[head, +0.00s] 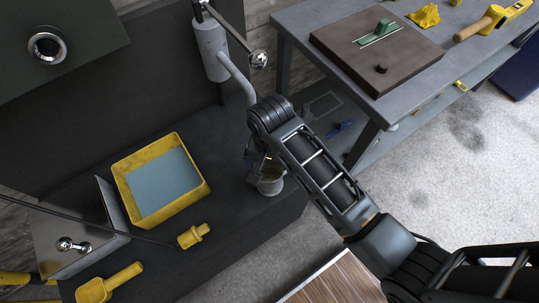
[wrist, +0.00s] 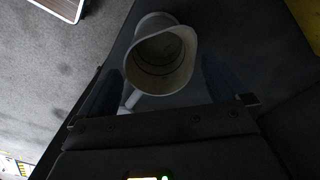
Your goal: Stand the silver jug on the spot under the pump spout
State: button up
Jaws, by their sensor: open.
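The silver jug (head: 270,182) stands on the dark bench near its front edge, partly hidden by my arm in the head view. In the wrist view I look down into the open mouth of the jug (wrist: 160,62), with its handle (wrist: 132,98) pointing towards the gripper body. My gripper (wrist: 163,78) is open, one finger on each side of the jug; I cannot tell whether either touches it. The grey pump (head: 210,50) stands behind, and its spout (head: 239,82) bends down to the right, its end close behind my wrist. The spot under it is not clearly visible.
A yellow tray (head: 203,192) with a blue-grey inside, a yellow fitting (head: 193,236), a yellow scoop (head: 108,284) and a metal box (head: 75,240) are on the bench's left. A grey table (head: 290,22) with tools stands at the right, across a gap.

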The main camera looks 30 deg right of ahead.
jog(key=shift+f, duration=1.65)
jog(key=shift+c, duration=0.5)
